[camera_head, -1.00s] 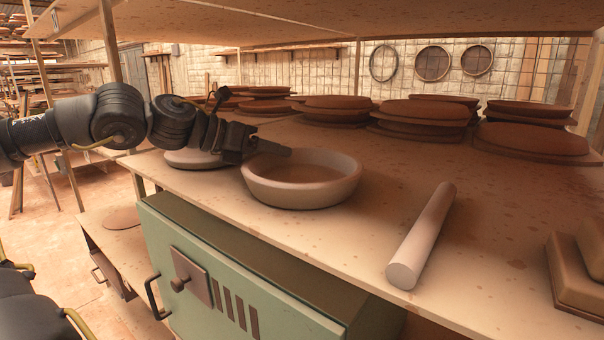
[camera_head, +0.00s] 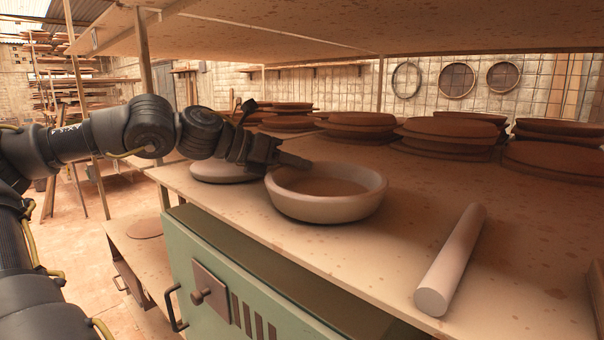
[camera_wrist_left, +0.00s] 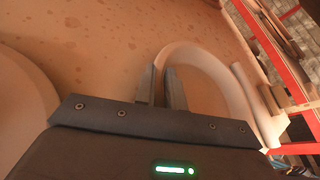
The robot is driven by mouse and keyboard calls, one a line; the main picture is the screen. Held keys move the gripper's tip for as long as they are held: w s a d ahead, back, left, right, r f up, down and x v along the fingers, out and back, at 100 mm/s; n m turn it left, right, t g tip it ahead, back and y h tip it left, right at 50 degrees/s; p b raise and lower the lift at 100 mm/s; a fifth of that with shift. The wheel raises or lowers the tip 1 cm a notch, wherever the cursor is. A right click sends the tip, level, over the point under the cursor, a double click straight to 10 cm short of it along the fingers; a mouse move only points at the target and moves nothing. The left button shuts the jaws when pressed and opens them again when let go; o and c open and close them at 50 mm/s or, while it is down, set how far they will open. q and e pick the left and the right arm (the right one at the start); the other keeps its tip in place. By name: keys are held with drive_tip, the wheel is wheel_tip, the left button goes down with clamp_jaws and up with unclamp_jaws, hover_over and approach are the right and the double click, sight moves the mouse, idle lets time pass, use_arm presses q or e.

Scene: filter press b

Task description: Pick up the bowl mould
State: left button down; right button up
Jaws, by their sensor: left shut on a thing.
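The bowl mould is a pale, round, shallow bowl (camera_head: 326,208) near the front edge of the wooden table, upright, with a brownish inside. My left gripper (camera_head: 296,162) comes in from the left and is shut on the bowl's rim at its back left. In the left wrist view the two fingers (camera_wrist_left: 160,88) stand on either side of the rim of the bowl mould (camera_wrist_left: 237,92). The bowl appears to rest on the table; I cannot tell whether it is lifted at all. My right gripper is not in view.
A pale round piece (camera_head: 222,172) lies just left of the bowl. A pale cylinder (camera_head: 452,258) lies to the right. Stacks of brown discs (camera_head: 448,138) stand behind, under a low overhead shelf (camera_head: 330,28). A green cabinet (camera_head: 232,282) is below the table.

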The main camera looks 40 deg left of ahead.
use_arm(q)
drive_tip(key=shift+r+b, duration=0.4)
drive_tip(key=shift+r, duration=0.05)
drive_tip(key=shift+r+b, duration=0.55)
drive_tip(key=shift+r, duration=0.1)
drive_tip(key=s+a+r+b, duration=0.4)
drive_tip(key=s+a+r, duration=0.4)
drive_tip(key=a+r, duration=0.2)
drive_tip(key=shift+a, duration=0.75)
